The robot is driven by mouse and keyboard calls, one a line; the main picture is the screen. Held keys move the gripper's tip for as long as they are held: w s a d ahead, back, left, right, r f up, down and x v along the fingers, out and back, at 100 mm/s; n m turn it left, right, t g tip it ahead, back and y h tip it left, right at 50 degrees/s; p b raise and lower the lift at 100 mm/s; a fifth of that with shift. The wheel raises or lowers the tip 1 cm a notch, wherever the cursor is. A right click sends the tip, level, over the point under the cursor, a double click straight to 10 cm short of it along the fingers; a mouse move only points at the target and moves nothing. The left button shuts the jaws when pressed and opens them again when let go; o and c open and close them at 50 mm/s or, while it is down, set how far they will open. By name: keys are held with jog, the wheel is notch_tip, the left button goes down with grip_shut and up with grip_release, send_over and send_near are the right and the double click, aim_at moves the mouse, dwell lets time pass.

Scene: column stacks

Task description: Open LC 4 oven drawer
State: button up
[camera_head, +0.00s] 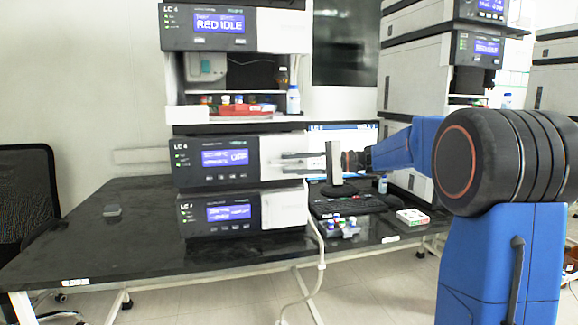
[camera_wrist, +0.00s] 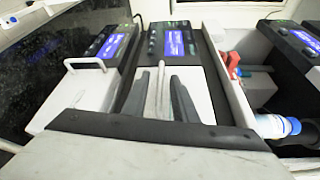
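The LC 4 oven module (camera_head: 215,163) is a dark-fronted unit with a blue display reading OFF, in the middle of the left stack. Its white drawer front (camera_head: 283,148) looks shut; it also shows in the wrist view (camera_wrist: 207,80). My gripper (camera_head: 285,162) points left at this front from the right. In the wrist view my gripper (camera_wrist: 160,85) has two dark fingers apart, with a pale bar-like handle (camera_wrist: 157,92) between them. Gaps show beside the bar, mostly on the right. Whether a finger touches it is unclear.
A lower module (camera_head: 220,212) sits beneath; its handle (camera_wrist: 85,64) sticks out. Above is an open bay with a red tray (camera_head: 243,110) and a bottle (camera_head: 293,99). A keyboard (camera_head: 345,203) and vial rack (camera_head: 338,228) lie on the black table (camera_head: 120,235), right of the stack.

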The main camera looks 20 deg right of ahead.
jog(key=shift+w+a, duration=0.25)
jog(key=shift+a, duration=0.4)
jog(key=shift+c, duration=0.6)
grip_shut()
jog(key=shift+f, duration=0.1)
dwell(0.4)
